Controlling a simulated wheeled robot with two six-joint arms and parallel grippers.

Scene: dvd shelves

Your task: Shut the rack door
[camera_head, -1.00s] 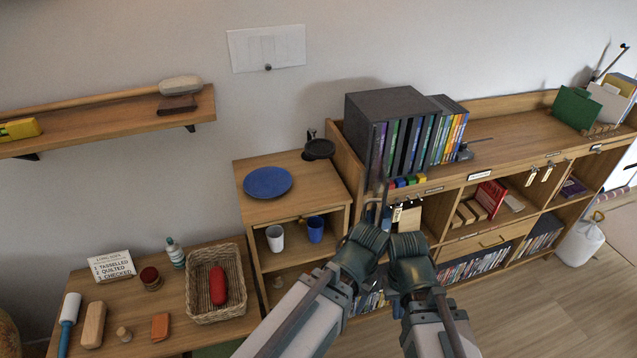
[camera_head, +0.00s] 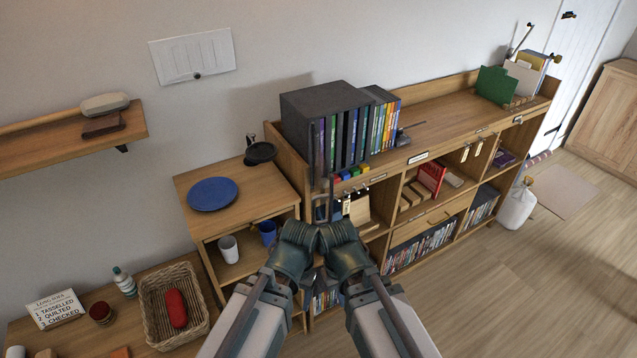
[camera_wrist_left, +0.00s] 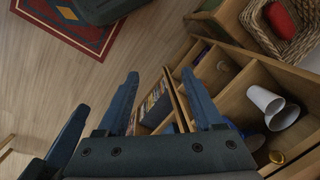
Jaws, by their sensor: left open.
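A dark grey rack (camera_head: 324,108) holding upright disc cases stands on top of the long wooden shelf unit. A thin dark upright piece (camera_head: 316,160) shows at its left front; I cannot tell whether it is the door. My left gripper (camera_wrist_left: 160,75) is open and empty in the left wrist view, its blue fingers spread. In the head view, both my wrists are close together in front of the shelf unit, below the rack. Their fingers are mostly hidden, and I cannot tell the right gripper's opening. I see no contact with the rack.
Coloured blocks (camera_head: 352,173) lie in front of the rack. A blue plate (camera_head: 213,194) and a black pan (camera_head: 260,152) sit on the lower cabinet to its left. A white cup (camera_head: 228,249) and a blue cup (camera_head: 267,232) stand inside it. Open floor lies right.

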